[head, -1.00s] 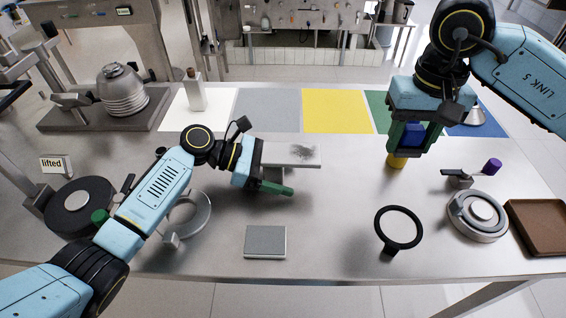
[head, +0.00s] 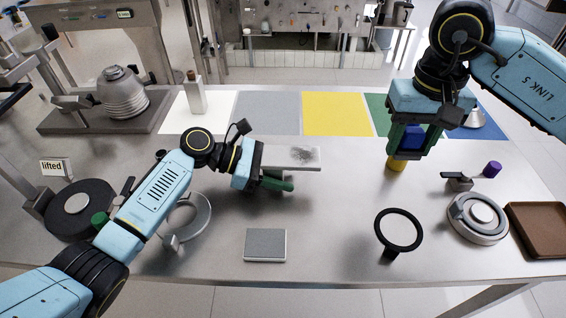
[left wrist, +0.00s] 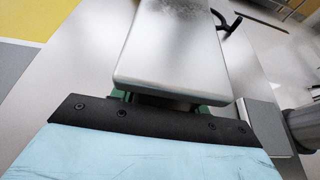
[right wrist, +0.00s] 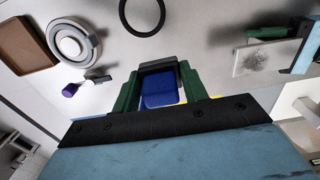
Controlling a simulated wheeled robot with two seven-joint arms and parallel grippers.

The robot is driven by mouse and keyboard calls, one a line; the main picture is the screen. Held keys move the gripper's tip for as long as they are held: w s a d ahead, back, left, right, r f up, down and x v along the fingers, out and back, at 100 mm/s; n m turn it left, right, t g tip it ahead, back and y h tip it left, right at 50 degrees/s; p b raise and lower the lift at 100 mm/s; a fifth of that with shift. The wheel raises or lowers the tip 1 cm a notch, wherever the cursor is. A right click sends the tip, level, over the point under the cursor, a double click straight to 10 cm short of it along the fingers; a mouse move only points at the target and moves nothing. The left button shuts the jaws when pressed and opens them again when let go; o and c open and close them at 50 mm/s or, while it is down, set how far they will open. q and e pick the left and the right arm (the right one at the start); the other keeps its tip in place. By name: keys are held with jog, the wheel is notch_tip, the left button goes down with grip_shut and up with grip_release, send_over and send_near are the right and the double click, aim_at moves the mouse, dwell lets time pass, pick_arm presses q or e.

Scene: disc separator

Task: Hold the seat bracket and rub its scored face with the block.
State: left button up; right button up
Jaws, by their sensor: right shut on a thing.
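The seat bracket (head: 303,163) is a pale plate with a dark scored patch on its upper face. My left gripper (head: 278,184) is shut on the bracket's underside and holds it above the table; its fingertips are mostly hidden. The plate fills the middle of the left wrist view (left wrist: 175,55). My right gripper (right wrist: 160,88) is shut on a blue block (right wrist: 160,92) with a dark grey edge. In the head view the blue block (head: 411,141) hangs between the green fingers, right of the bracket and apart from it. The scored patch also shows in the right wrist view (right wrist: 255,59).
A grey slab (head: 265,244) lies in front of the bracket. A black ring (head: 398,230) stands upright, with a round metal seat (head: 479,217) and brown tray (head: 538,228) farther right. Coloured mats (head: 336,113) line the back.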

pick_arm(q)
jog(key=shift+f, duration=0.15)
jog(key=shift+f, duration=0.4)
pick_arm(e)
jog(key=shift+f, duration=0.15)
pick_arm(q)
jog(key=shift+r, duration=0.15)
pick_arm(e)
jog(key=shift+r, duration=0.2)
pick_arm(q)
jog(key=shift+r+p, duration=0.3)
jog(key=shift+p, duration=0.35)
pick_arm(e)
jog(key=shift+r, duration=0.65)
pick_arm(q)
grip_shut()
